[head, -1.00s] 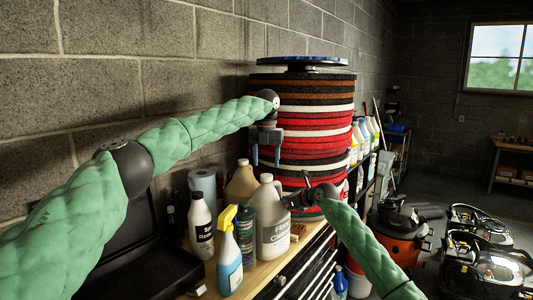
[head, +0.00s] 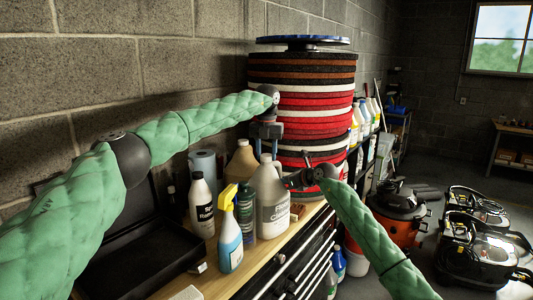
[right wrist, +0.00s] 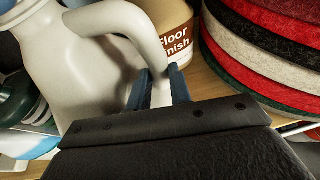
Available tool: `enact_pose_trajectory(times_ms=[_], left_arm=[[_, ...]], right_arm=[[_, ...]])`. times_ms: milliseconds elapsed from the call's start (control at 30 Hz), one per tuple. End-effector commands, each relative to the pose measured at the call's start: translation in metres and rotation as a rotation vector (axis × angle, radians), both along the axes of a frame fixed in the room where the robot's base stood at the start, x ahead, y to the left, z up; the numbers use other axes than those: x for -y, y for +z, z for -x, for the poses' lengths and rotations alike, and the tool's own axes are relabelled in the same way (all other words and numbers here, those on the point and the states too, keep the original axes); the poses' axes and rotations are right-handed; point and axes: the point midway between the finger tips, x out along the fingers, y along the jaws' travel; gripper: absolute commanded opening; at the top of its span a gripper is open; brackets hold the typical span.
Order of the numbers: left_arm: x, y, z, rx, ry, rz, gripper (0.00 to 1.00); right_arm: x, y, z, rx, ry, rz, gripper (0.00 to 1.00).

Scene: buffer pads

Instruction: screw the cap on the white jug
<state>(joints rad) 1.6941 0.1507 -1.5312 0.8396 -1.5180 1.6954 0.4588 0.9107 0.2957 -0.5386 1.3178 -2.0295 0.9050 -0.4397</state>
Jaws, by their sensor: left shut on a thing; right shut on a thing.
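The white jug (head: 272,208) stands upright on the bench among other bottles. My right gripper (head: 290,181) is shut on the jug's handle; in the right wrist view its blue fingers clasp the pale handle (right wrist: 161,88) from both sides. My left gripper (head: 266,152) points down right over the jug's mouth, its fingertips at the level of the jug's top. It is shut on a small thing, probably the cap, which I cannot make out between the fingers. Whether the cap touches the neck is hidden.
A spray bottle (head: 229,238), a white bottle (head: 201,207) and a tan jug (head: 241,163) crowd the jug's left and back. A tall stack of buffer pads (head: 310,105) stands behind. An open black case (head: 150,258) lies on the left of the bench (head: 245,272).

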Motion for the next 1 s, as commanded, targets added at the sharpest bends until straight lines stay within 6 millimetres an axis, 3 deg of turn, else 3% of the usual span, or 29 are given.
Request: enact_pose_trajectory(times_ms=[233, 267, 400, 767, 1000], left_arm=[[-0.001, 0.0, 0.0, 0.0, -0.008, 0.0, 0.11], [-0.001, 0.0, 0.0, 0.0, -0.008, 0.0, 0.41], [-0.001, 0.0, 0.0, 0.0, -0.008, 0.0, 0.64], [0.0, 0.005, 0.0, 0.001, -0.009, 0.0, 0.64], [0.0, 0.04, -0.001, 0.003, -0.009, 0.0, 0.64]], right_arm=[[0.0, -0.001, 0.0, -0.001, 0.001, 0.0, 0.0], [0.0, -0.001, 0.0, -0.001, 0.001, 0.0, 0.0], [0.0, -0.001, 0.0, -0.001, 0.001, 0.0, 0.0], [-0.001, -0.001, 0.0, -0.001, 0.001, 0.0, 0.0], [-0.001, -0.001, 0.0, -0.001, 0.001, 0.0, 0.0]])
